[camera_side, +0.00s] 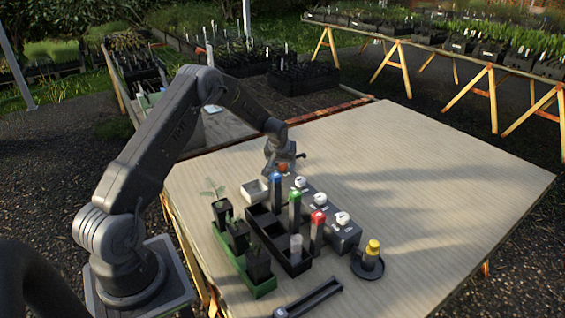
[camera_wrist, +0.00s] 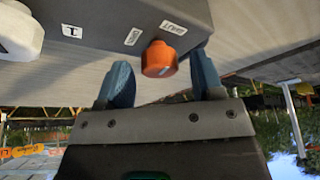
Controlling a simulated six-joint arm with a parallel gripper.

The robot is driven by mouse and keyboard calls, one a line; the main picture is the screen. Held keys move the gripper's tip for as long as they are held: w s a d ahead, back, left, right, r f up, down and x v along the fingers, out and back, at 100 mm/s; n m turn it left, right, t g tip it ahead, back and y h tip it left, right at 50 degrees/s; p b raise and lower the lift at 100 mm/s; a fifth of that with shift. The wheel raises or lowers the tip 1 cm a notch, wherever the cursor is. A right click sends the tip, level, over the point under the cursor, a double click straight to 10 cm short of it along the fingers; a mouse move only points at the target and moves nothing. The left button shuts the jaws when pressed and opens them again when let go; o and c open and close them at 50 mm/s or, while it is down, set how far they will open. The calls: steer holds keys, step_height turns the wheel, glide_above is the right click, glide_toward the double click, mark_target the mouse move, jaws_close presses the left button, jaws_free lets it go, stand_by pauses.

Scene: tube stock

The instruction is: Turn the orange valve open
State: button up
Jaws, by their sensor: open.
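The orange valve (camera_wrist: 159,59) is a round knob on the grey box (camera_wrist: 120,22), with labels (camera_wrist: 173,28) beside it that read "SHUT" and, less clearly, "OPEN". In the side view the orange valve (camera_side: 283,168) shows small at the far end of the grey box (camera_side: 345,239), partly hidden by my gripper. My gripper (camera_wrist: 163,82) is open, with one blue finger on each side of the knob and gaps to both. I cannot tell how far the fingers reach along the knob.
White knobs (camera_side: 342,218) sit along the same box. The table's right side (camera_side: 450,180) is clear.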

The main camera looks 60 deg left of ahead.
steer(key=v, duration=1.4)
steer(key=m+g+h, duration=0.3)
steer(key=m, duration=0.6)
glide_above(282, 165)
steer(key=f, duration=1.3)
steer(key=shift+w+a, duration=0.35)
steer(key=shift+c, duration=0.4)
steer(key=c, duration=0.8)
steer(key=shift+c, duration=0.2)
